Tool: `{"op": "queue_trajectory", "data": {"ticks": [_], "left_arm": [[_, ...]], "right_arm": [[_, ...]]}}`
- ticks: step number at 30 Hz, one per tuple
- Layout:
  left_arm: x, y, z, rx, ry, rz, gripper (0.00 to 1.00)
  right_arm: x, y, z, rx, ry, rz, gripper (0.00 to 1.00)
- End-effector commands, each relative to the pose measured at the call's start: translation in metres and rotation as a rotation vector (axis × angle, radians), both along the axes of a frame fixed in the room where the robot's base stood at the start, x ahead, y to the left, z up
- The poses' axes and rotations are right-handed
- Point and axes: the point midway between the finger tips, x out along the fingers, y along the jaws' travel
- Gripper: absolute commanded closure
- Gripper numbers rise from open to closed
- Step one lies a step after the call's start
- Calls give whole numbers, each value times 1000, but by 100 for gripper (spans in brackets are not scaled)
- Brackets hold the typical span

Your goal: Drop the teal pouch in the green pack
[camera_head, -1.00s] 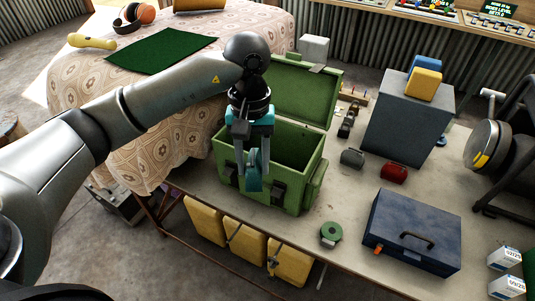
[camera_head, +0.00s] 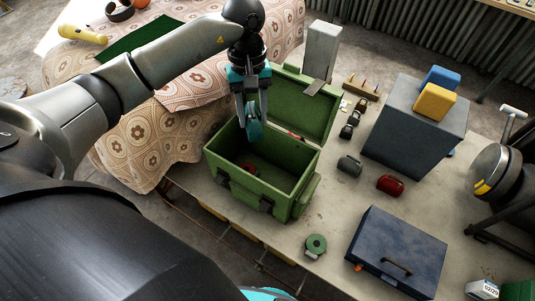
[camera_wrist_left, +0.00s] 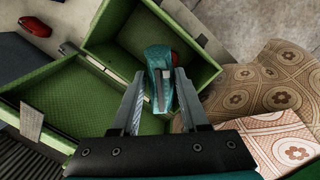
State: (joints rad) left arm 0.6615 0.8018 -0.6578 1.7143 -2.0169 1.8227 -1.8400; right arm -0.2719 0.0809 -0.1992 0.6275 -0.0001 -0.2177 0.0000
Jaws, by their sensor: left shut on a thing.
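The green pack (camera_head: 242,194) is an open box on the workbench, with its lid (camera_head: 300,107) tipped back. My left gripper (camera_head: 251,112) is shut on the teal pouch (camera_head: 254,132) and holds it over the open mouth of the pack. In the left wrist view the pouch (camera_wrist_left: 157,58) hangs between and beyond the fingers (camera_wrist_left: 160,100), against the pack's interior (camera_wrist_left: 115,45). A small red thing (camera_head: 248,170) lies inside the pack, partly hidden. My right gripper does not show.
A grey cabinet (camera_head: 410,135) bears blue and yellow blocks. Grey (camera_head: 349,165) and red (camera_head: 390,185) small items, a green tape roll (camera_head: 316,245) and a blue case (camera_head: 395,255) lie on the workbench (camera_head: 335,210). A cloth-covered table (camera_head: 155,140) stands at left.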

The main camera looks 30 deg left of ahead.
Motion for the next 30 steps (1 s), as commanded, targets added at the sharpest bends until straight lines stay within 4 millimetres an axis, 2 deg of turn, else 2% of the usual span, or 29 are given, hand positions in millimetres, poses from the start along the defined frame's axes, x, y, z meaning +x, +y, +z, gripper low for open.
{"op": "queue_trajectory", "data": {"ticks": [6, 9, 18, 29, 30], "left_arm": [[-1, 0, -19, -1, 2, 0, 100], [-1, -1, -32, -2, 2, -1, 100], [0, 0, -57, -1, 1, -1, 100], [0, 0, -59, 1, -1, -1, 100], [0, 0, -59, 1, -1, -1, 51]], "right_arm": [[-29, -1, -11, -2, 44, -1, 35], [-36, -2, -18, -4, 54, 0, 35], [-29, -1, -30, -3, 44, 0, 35], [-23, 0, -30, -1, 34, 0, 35], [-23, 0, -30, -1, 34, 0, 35]]}}
